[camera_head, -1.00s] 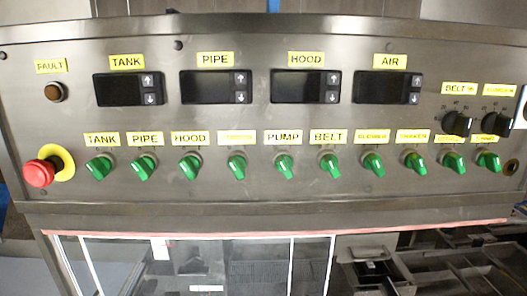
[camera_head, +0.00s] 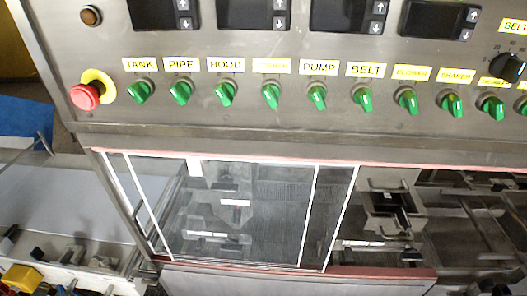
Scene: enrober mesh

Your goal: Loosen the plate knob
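I cannot pick out a plate knob with certainty. A metal box-like fitting with a dark slot (camera_head: 385,203) shows in the open section right of the clear window (camera_head: 245,210). Several small dark parts sit along the rail (camera_head: 60,262) at the lower left, too small to tell apart. Neither of my grippers is in the head view.
The steel control panel (camera_head: 300,120) spans the top, with a row of green switches (camera_head: 270,95), a red emergency button (camera_head: 85,96) and a black dial (camera_head: 507,67). A yellow block (camera_head: 22,278) is at the lower left. The window's frame edges stand in front of the interior.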

